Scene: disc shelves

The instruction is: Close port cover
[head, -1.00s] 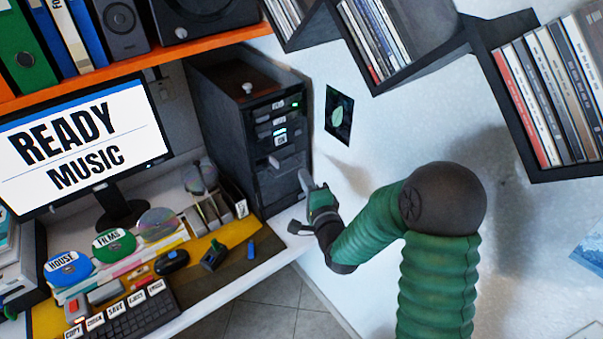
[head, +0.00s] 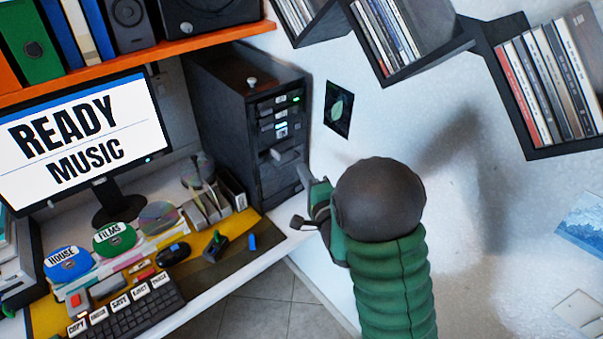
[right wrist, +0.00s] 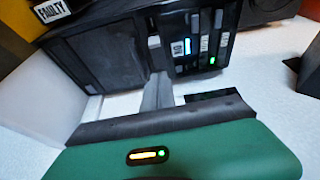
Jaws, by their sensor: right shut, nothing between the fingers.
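The black computer tower (head: 225,110) stands at the right end of the desk, its front facing right. A small grey piece (head: 287,155), which looks like the port cover, sticks out from the middle of that front; I cannot tell its exact angle. My right gripper (head: 303,174) is shut and empty, just below and right of this piece; contact is unclear. In the right wrist view its grey fingers (right wrist: 158,92) point at the tower front (right wrist: 105,55). A grey tab (right wrist: 154,42) shows just beyond the fingertips. My left gripper is not in view.
The monitor (head: 85,140), keyboard (head: 125,310) and labelled discs (head: 115,238) are on the desk left of the tower. A dark picture (head: 338,108) hangs on the wall to its right. Black wall shelves (head: 440,55) are above.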

